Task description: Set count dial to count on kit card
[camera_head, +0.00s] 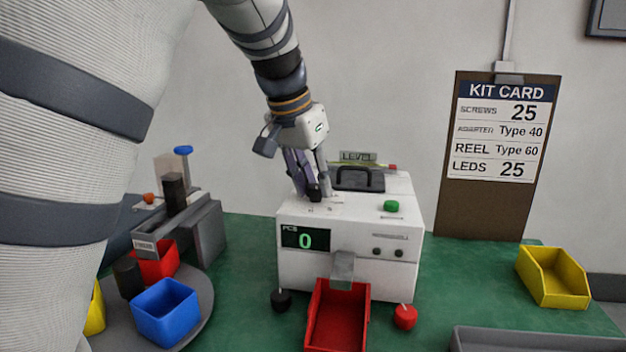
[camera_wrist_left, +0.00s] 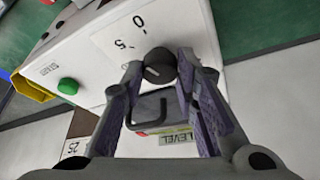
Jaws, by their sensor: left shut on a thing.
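The white counting machine (camera_head: 350,225) stands on the green bench, its green PCS display (camera_head: 304,239) reading 0. My left gripper (camera_head: 316,192) reaches down onto the left part of its top. In the left wrist view, my left gripper (camera_wrist_left: 160,78) is shut on the dark round count dial (camera_wrist_left: 159,63), one finger on each side. Printed marks 0 and 5 show beside the dial; its pointer setting is not clear. The kit card (camera_head: 502,130) hangs on a brown board and reads screws 25, adapter Type 40, reel Type 60, LEDs 25.
A green button (camera_head: 391,206) and a dark handle (camera_head: 360,179) are on the machine's top near the gripper. A red bin (camera_head: 338,318) sits under the chute. A blue bin (camera_head: 165,311) stands left, a yellow bin (camera_head: 553,276) right.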

